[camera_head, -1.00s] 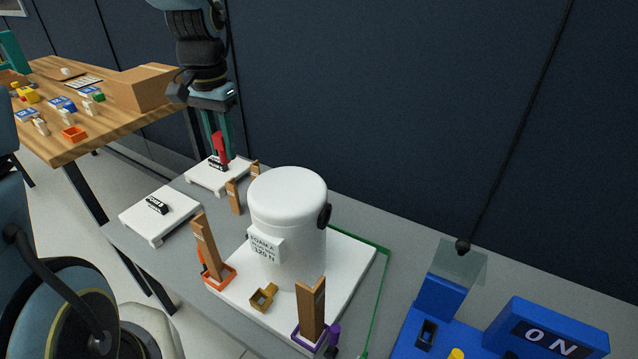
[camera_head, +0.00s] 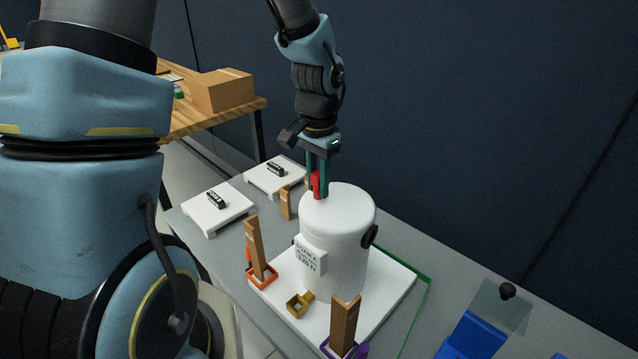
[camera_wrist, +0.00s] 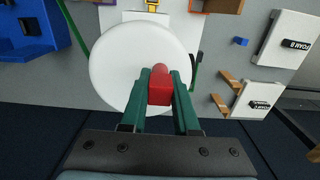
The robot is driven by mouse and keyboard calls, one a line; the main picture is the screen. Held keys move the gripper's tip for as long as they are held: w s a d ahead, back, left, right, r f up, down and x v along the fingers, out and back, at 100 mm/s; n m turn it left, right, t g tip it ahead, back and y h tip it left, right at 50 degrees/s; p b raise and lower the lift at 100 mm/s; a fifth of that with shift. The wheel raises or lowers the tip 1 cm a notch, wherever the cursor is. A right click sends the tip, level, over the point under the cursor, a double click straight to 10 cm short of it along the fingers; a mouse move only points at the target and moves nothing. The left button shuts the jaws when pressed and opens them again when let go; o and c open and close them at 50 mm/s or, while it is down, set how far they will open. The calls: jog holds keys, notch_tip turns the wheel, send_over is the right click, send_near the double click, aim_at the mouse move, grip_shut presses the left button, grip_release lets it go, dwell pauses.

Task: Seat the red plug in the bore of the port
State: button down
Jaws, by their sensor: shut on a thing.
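My gripper (camera_head: 317,186) is shut on the red plug (camera_head: 316,182), which shows between its green fingers near the far left top edge of the white tank (camera_head: 340,215). In the wrist view, the plug (camera_wrist: 160,86) lies between the fingers (camera_wrist: 160,72) and overlaps the near part of the tank's round top (camera_wrist: 120,60). I cannot tell the height between plug and tank. I cannot tell which is the port, and no bore is clear.
The tank stands on a white base plate (camera_head: 385,305). Wooden posts (camera_head: 257,250) (camera_head: 344,325) stand at its corners, with an orange bracket (camera_head: 262,277) and a gold bracket (camera_head: 299,304). Two white stands (camera_head: 217,212) (camera_head: 272,178) are at the left. Blue fixtures (camera_head: 470,338) lie at lower right.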

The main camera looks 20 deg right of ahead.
jog(key=shift+f, duration=0.45)
jog(key=shift+f, duration=0.1)
jog(key=shift+f, duration=0.15)
jog(key=c, duration=0.7)
grip_release()
jog(key=shift+o, duration=0.2)
